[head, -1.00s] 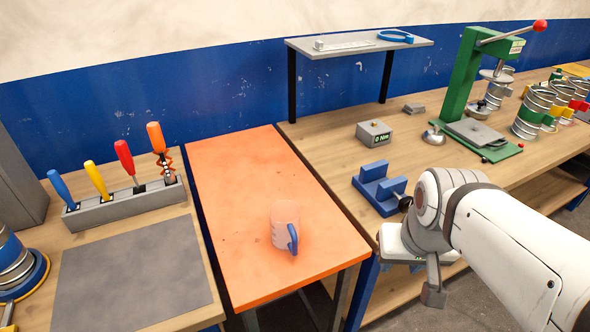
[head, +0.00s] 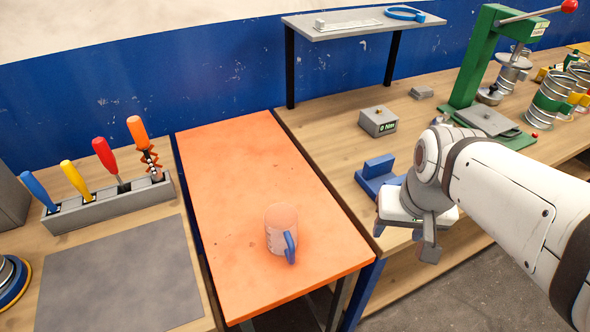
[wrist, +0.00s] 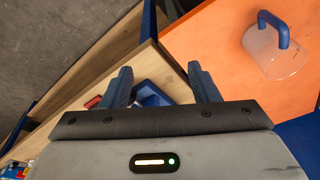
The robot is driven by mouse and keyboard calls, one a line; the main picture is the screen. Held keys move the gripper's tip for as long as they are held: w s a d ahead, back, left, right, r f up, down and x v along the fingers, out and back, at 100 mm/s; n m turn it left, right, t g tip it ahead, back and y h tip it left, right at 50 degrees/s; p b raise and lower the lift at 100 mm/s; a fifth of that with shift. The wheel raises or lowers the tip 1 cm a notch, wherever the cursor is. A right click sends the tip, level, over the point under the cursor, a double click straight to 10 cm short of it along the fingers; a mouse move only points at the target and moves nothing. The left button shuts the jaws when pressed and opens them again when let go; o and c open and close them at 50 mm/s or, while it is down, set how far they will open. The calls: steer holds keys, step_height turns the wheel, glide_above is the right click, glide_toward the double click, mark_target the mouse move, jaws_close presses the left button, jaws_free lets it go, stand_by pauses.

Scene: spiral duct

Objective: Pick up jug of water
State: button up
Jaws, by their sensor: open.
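The jug of water (head: 278,230) is a clear container with a blue handle. It stands on the orange table (head: 230,170), near its front edge, with the handle toward the front right. It also shows in the wrist view (wrist: 272,55), at the upper right, beyond my right finger. My gripper (head: 428,248) is to the right of the jug in the head view, above the front edge of the right bench and apart from the jug. In the wrist view my gripper (wrist: 162,88) has its two dark blue fingers spread, with nothing held between them.
A blue fixture (head: 380,178) and a grey box with a display (head: 378,122) stand on the right bench. A green press (head: 475,60) is farther back. A tool holder (head: 110,205) with several coloured handles stands left. The orange table is clear around the jug.

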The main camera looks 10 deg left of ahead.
steer(key=o, duration=0.6)
steer(key=w+a+g+p, duration=0.1)
steer(key=w+a, duration=0.1)
steer(key=a, duration=0.1)
steer(key=w+a+g+p, duration=0.1)
steer(key=w+a, duration=0.1)
steer(key=a, duration=0.1)
steer(key=w+a+g+y+p, duration=0.1)
steer(key=w+a, duration=0.2)
steer(key=a, duration=0.1)
steer(key=shift+a+r+m+g, duration=0.1)
steer(key=shift+r+m+g, duration=0.1)
steer(key=shift+m+g, duration=0.15)
steer(key=shift+o, duration=0.7)
steer(key=w+a+f+m+g+p, duration=0.1)
steer(key=w+a+f+g+p, duration=0.1)
steer(key=a, duration=0.9)
steer(key=shift+f+g, duration=0.55)
steer(key=shift+f, duration=0.35)
steer(key=p, duration=0.2)
glide_above(280, 227)
steer(key=s, duration=0.4)
steer(key=shift+d+f, duration=0.2)
steer(key=shift+f, duration=1.7)
steer(key=shift+d+f, duration=0.2)
steer(key=shift+f, duration=1.7)
